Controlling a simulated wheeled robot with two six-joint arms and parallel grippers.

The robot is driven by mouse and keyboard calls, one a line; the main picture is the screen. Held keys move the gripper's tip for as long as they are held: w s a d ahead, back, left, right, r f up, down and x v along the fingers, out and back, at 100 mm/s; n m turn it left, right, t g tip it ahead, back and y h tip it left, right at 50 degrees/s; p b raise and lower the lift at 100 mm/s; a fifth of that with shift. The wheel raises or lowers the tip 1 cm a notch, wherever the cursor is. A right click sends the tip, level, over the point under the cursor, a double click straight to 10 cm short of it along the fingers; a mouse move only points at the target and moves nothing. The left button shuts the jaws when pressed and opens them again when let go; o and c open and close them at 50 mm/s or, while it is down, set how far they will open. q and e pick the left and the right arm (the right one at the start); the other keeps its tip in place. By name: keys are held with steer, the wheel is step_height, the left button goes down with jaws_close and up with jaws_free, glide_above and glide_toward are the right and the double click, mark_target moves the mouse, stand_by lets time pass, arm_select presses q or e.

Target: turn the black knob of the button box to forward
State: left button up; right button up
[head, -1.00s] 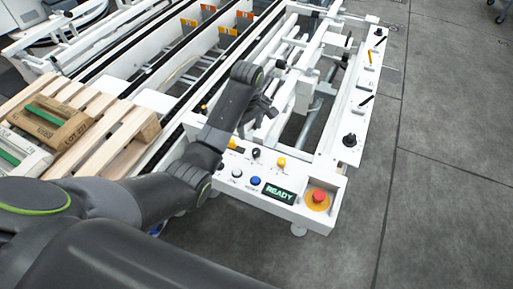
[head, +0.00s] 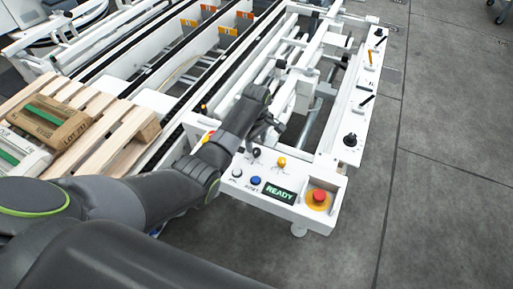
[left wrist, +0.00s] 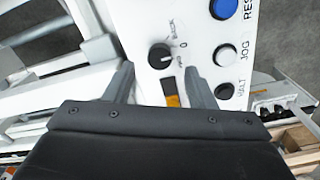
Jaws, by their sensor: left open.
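The button box (head: 215,178) is the white panel at the front end of the machine. Its black knob (head: 256,153) sits near the back edge of the panel, close beneath my left gripper (head: 263,137). In the left wrist view the black knob (left wrist: 159,56) shows beside the printed marks "0", "BACK" and what looks like "FWD". My left gripper (left wrist: 160,78) is open, with its fingertips on either side just short of the knob and nothing between them. I cannot tell for sure which mark the knob points to. My right gripper is not in view.
A pallet (head: 118,145) with boxes stands left. The floor at right is clear.

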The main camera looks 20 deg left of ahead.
mark_target(257, 150)
arm_select(q)
steer(key=shift+f, duration=2.05)
steer(key=c, duration=1)
steer(key=shift+o, duration=0.2)
steer(key=shift+r+m+p, duration=0.1)
steer(key=shift+m+p, duration=0.3)
steer(key=shift+m, duration=0.3)
steer(key=shift+m+p, duration=0.55)
steer(key=shift+m, duration=0.65)
steer(key=m+p, duration=0.1)
steer(key=m, duration=0.3)
steer(key=shift+m, duration=0.7)
